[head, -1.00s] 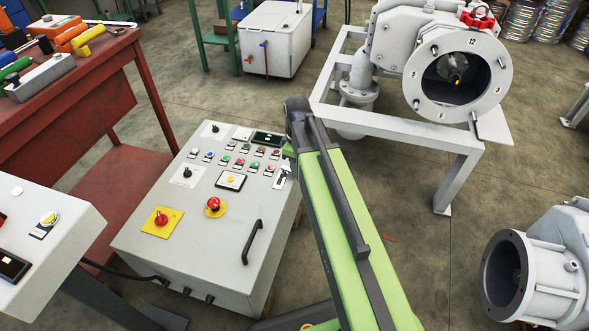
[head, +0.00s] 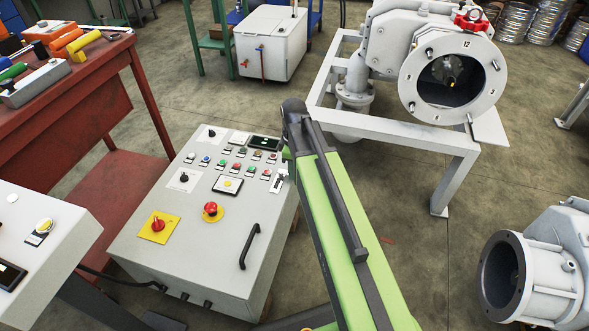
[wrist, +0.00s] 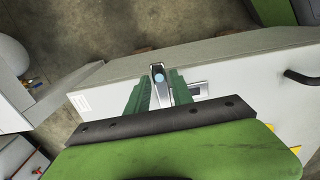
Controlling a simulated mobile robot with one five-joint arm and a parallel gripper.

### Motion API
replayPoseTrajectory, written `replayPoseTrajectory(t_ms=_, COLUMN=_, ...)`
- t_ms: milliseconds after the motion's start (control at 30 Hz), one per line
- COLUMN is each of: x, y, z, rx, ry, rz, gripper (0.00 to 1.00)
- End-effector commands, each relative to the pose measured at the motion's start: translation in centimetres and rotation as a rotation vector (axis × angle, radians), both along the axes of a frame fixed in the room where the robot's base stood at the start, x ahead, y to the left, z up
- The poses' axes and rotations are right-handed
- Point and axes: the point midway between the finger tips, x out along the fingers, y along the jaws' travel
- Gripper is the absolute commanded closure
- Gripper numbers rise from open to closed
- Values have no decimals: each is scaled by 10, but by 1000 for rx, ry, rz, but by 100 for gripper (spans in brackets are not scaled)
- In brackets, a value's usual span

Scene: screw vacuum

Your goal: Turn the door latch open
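The door latch (wrist: 158,76) is a small metallic lever with a pale blue round spot, standing at the edge of the grey control box (wrist: 245,62). In the head view, the latch's pale plate (head: 279,181) shows at the box's right edge, beside my green arm. My gripper (wrist: 160,90) has two green fingers, apart, one on each side of the latch lever in the wrist view. I cannot tell whether either finger touches it. In the head view my arm hides most of the gripper.
The box top (head: 195,235) carries buttons, red knobs on yellow plates and a black handle (head: 250,246). A red bench (head: 80,100) stands left. A grey machine with a round port (head: 453,78) stands on a frame at right. Open floor lies between.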

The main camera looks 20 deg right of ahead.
Motion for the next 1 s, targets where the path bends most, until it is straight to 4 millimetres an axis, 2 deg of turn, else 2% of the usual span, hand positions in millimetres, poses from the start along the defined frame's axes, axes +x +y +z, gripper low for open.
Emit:
replayPoseTrajectory(t_ms=33, x=0, y=0, z=0, rx=-1, ry=1, rz=-1, gripper=64)
replayPoseTrajectory(t_ms=100, x=0, y=0, z=0, rx=-1, ry=1, rz=-1, gripper=58)
replayPoseTrajectory(t_ms=367, x=0, y=-1, z=0, rx=-2, ry=0, rz=-2, gripper=58)
replayPoseTrajectory(t_ms=533, x=0, y=-1, z=11, rx=-3, ry=1, rz=-2, gripper=58)
replayPoseTrajectory(t_ms=667, x=0, y=-1, z=30, rx=-3, ry=1, rz=-2, gripper=58)
replayPoseTrajectory(t_ms=1000, x=-1, y=0, z=107, rx=-2, ry=0, rz=-1, gripper=58)
